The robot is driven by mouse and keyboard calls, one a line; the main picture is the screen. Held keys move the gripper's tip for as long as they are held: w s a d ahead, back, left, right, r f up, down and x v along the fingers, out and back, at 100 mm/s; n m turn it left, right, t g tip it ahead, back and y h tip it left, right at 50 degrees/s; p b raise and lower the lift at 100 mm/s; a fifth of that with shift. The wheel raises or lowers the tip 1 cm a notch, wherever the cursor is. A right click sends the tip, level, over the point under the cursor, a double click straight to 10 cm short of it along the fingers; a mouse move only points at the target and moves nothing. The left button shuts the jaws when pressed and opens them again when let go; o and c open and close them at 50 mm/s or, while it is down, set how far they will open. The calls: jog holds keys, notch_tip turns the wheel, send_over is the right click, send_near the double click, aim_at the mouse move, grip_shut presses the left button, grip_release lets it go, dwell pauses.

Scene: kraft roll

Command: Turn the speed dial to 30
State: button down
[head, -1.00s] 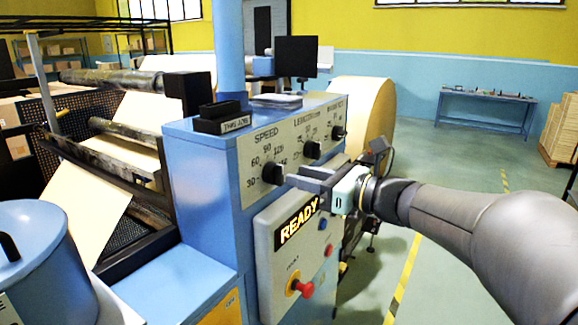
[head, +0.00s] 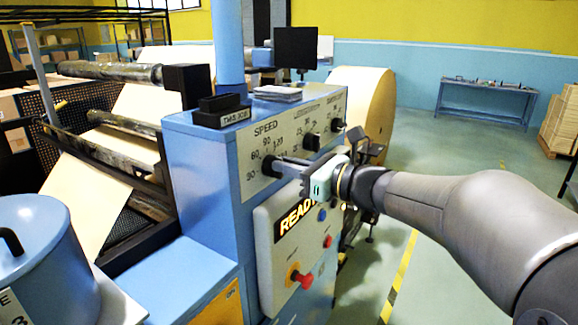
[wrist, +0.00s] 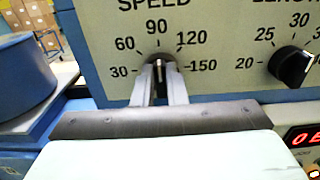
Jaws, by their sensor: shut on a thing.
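The black speed dial (head: 268,166) is the leftmost knob on the pale panel of the blue machine. In the wrist view the speed dial (wrist: 158,70) is between my two fingers, under a printed scale of 30, 60, 90, 120 and 150. Its pale mark appears to point roughly up, toward 90; the fingers hide much of the knob. My gripper (head: 277,163) reaches in from the right and is shut on the dial. Its fingertips also show in the wrist view (wrist: 158,74).
The length dial (wrist: 292,66) is to the right of the speed dial, with a third dial (head: 338,124) beyond. Below are a READY display (head: 298,216) and a red button (head: 305,281). A black label block (head: 222,112) stands on top. Open floor lies to the right.

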jog(key=shift+f+n+b, duration=0.15)
jog(key=shift+n+b, duration=0.15)
jog(key=shift+b, duration=0.25)
jog(key=n+b, duration=0.5)
jog(key=b, duration=0.2)
jog(key=n+b, duration=0.5)
jog(key=b, duration=0.2)
jog(key=s+f+n+b, duration=0.1)
jog(key=n+b, duration=0.4)
jog(key=b, duration=0.3)
jog(key=shift+a, duration=0.3)
jog(key=shift+n+b, duration=1.05)
jog(key=shift+n, duration=0.05)
jog(key=c, duration=1.5)
grip_release()
jog(key=shift+o, duration=0.2)
jog(key=shift+r, duration=0.1)
